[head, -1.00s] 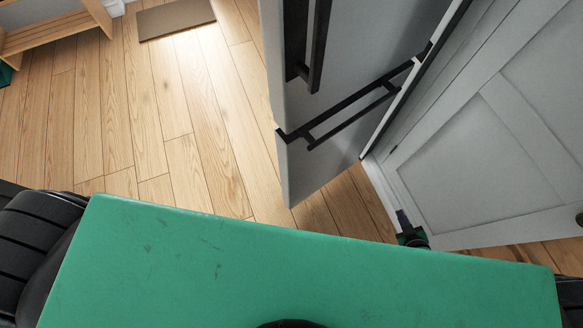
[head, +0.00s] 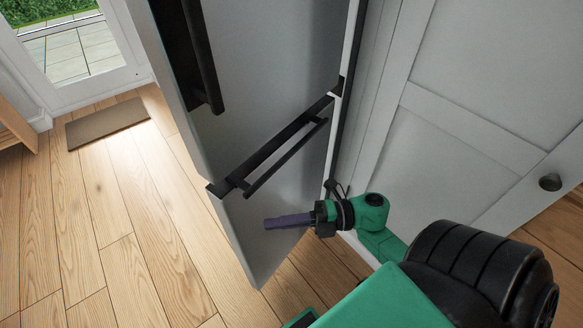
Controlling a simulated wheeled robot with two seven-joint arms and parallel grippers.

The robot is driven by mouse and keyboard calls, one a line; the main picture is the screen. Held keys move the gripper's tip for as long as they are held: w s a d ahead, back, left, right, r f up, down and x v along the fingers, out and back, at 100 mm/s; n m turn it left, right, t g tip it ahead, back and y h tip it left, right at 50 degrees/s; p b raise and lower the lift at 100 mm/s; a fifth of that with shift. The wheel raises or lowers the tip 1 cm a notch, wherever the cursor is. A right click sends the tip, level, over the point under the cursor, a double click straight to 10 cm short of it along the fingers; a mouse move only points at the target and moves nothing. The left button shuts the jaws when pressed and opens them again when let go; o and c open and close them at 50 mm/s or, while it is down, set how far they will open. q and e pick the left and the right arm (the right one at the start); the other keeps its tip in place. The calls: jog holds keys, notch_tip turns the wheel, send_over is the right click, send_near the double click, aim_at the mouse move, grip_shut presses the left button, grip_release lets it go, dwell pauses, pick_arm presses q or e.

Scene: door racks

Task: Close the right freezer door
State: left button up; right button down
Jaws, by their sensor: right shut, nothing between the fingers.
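A tall grey appliance (head: 268,66) stands in the middle of the head view. Its lower grey panel (head: 255,245), under a black horizontal handle (head: 287,152), looks like a freezer front. I cannot tell whether this is the right freezer door or how far it stands open. My right gripper (head: 268,223) is in front of the lower panel, below the handle, its fingers together and pointing left. It holds nothing. I cannot tell whether its tips touch the panel. My left gripper is out of view.
A black vertical handle (head: 202,60) is on the upper panel. A white panelled door (head: 460,125) with a dark round knob (head: 550,182) stands at the right. A brown mat (head: 107,123) lies near a glazed door (head: 75,55) at the upper left. Wooden floor (head: 120,240) at the left is clear.

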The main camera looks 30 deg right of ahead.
aim_at(229, 217)
jog(key=w+a, duration=0.4)
jog(key=w, duration=0.1)
jog(key=shift+w+a, duration=0.2)
